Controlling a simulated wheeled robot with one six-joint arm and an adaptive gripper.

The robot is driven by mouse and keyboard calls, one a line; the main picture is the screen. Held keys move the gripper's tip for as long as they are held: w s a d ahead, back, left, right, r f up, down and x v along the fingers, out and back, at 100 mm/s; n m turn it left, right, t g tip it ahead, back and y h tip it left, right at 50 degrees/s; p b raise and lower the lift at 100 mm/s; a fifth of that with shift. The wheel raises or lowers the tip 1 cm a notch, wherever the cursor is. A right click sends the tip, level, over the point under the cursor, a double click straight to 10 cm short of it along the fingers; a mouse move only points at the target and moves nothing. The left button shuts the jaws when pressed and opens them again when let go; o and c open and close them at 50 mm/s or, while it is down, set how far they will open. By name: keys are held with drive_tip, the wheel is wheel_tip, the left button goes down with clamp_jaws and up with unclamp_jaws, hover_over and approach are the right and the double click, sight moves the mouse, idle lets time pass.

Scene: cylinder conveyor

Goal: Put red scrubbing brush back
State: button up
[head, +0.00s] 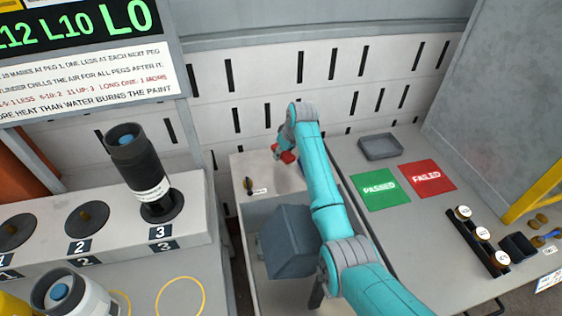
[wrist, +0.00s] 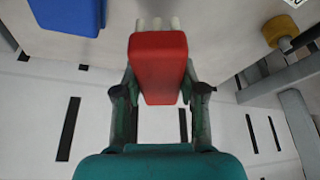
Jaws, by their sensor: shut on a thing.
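The red scrubbing brush (wrist: 158,62) is between the two fingers of my gripper (wrist: 160,88) in the wrist view. Its red block points away from my palm, and pale bristle-like tips show at its far end. In the head view the red brush (head: 287,156) shows as a small red patch at my gripper (head: 280,150), above the far part of a pale bench. My arm hides part of that area. I cannot tell whether the brush touches any surface.
A blue block (wrist: 68,12) and a yellow knob (wrist: 280,33) show in the wrist view. A grey tray (head: 380,147), green PASSED mat (head: 380,190) and red FAILED mat (head: 428,178) lie right of my arm. A dark cylinder (head: 137,165) stands on peg 3 at left.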

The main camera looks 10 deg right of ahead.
sight(283, 167)
drive_tip(key=shift+f, duration=2.2)
drive_tip(key=shift+d, duration=0.1)
drive_tip(key=o, duration=1.1)
drive_tip(key=shift+f, duration=0.15)
